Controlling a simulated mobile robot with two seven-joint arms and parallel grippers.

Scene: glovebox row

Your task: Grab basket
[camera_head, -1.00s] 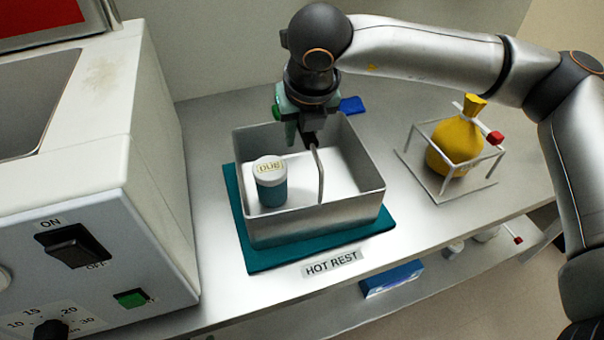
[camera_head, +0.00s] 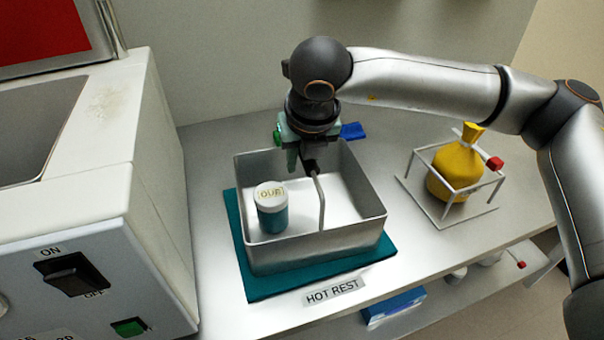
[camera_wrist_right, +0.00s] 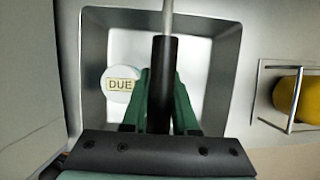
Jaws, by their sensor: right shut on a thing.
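The basket (camera_head: 262,255) is a square open metal bin with a bent wire handle (camera_head: 321,205). It sits on a teal mat (camera_head: 262,284) in the head view. A teal jar with a white lid (camera_head: 271,208) stands inside it, towards the left. My right gripper (camera_head: 308,163) is over the basket, shut on the handle's dark grip. In the right wrist view, the green fingers (camera_wrist_right: 160,98) flank the black grip (camera_wrist_right: 161,72), and the lid reads "DUE" (camera_wrist_right: 119,85). My left gripper is not in view.
A white machine (camera_head: 110,190) with switches stands close on the left. A yellow tied bag (camera_head: 456,170) sits in a white wire frame (camera_head: 450,210) on the right. A "HOT REST" label (camera_head: 332,291) marks the counter front.

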